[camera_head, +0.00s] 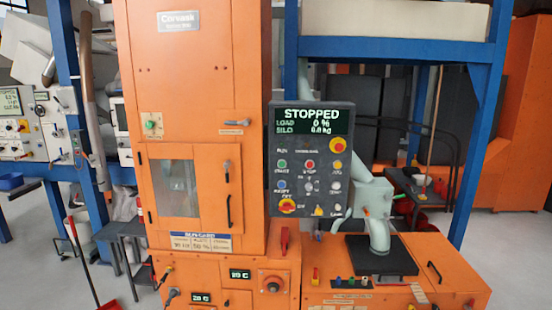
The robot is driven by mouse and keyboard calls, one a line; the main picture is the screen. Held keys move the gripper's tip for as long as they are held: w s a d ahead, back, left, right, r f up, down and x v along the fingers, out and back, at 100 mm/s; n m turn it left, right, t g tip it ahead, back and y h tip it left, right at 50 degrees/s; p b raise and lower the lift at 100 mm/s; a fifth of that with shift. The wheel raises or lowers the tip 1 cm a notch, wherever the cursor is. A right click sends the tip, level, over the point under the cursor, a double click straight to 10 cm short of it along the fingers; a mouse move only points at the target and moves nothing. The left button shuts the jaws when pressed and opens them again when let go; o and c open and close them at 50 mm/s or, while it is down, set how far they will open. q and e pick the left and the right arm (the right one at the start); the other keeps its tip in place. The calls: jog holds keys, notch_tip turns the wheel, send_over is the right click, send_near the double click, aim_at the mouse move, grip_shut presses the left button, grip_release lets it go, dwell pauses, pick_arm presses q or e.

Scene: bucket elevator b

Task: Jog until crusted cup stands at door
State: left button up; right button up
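The tall orange elevator casing (190,95) stands at centre left. Its door (220,190) looks shut and has a glass window (174,188) with a pale, unclear shape behind it; I cannot tell whether this is a cup or crusted. A dark control panel (312,160) stands to the right. Its display (310,121) reads STOPPED, load 0 %, and a silo weight in kg. Below are several buttons with small labels, including a green start button (283,163) and a red stop button (310,164). Neither gripper is in view.
A pale grey-green pipe (378,205) behind the panel comes down to a black plate (381,262) on a low orange cabinet (440,262). Blue frame posts (482,130) stand at right. A red-handled tool (84,262) leans at left. Grey floor shows at both sides.

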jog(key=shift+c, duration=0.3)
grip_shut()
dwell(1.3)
